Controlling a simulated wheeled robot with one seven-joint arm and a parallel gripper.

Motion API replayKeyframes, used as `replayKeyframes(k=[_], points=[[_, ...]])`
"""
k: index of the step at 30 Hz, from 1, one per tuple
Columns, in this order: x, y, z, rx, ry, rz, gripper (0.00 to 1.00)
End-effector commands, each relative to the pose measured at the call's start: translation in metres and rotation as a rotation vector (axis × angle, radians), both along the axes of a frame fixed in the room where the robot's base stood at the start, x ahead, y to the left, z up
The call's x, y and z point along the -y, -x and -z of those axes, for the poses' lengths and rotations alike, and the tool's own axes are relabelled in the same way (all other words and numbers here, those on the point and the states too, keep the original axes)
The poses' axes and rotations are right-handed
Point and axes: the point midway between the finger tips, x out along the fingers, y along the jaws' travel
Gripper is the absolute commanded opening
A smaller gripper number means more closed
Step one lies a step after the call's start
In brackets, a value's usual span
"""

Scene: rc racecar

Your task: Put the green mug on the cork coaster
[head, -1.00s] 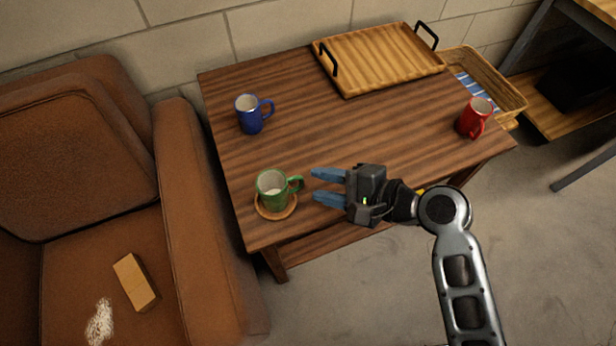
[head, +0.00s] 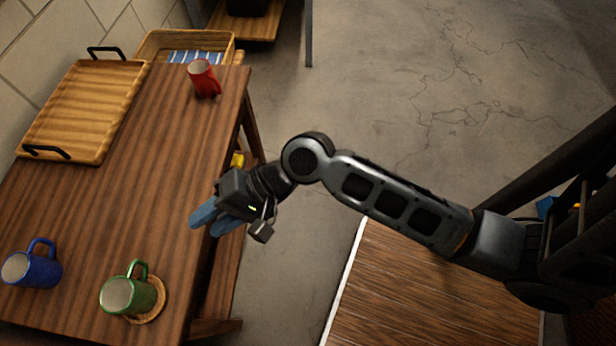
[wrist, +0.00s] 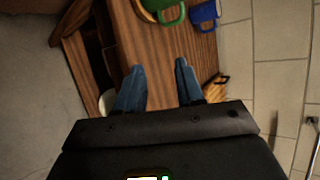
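The green mug (head: 128,294) stands upright on the round cork coaster (head: 158,304) near the table's front corner. The coaster's rim shows on the mug's right side in the head view. The mug also shows at the top of the wrist view (wrist: 172,14), cut off by the frame. My gripper (head: 205,222) is at the table's front edge, apart from the mug. Its blue fingers are spread with nothing between them, as the wrist view (wrist: 159,70) shows.
A blue mug (head: 32,266) stands left of the green one. A red mug (head: 203,80) is at the table's far end. The middle of the table (head: 110,195) is clear.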

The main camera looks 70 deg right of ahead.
Motion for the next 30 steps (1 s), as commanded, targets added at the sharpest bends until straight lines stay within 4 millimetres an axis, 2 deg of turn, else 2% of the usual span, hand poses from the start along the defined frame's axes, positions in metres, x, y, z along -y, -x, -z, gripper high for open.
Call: replayKeyframes(k=[1, 3, 8, 11, 14, 18, 24, 27, 30], points=[[0.009, 0.020, 0.010, 0.028, 0.080, 0.025, 0.37], [0.023, 0.042, 0.017, 0.089, 0.209, 0.050, 0.37], [0.053, 0.094, 0.013, 0.231, 0.517, 0.067, 0.37], [0.068, 0.125, -0.001, 0.322, 0.710, 0.051, 0.37], [0.079, 0.155, -0.023, 0.419, 0.904, 0.018, 0.37], [0.086, 0.191, -0.065, 0.559, 1.159, -0.051, 0.37], [0.082, 0.221, -0.116, 0.718, 1.401, -0.138, 0.37], [0.080, 0.227, -0.129, 0.760, 1.456, -0.160, 0.37], [0.079, 0.229, -0.134, 0.777, 1.479, -0.170, 0.37]])
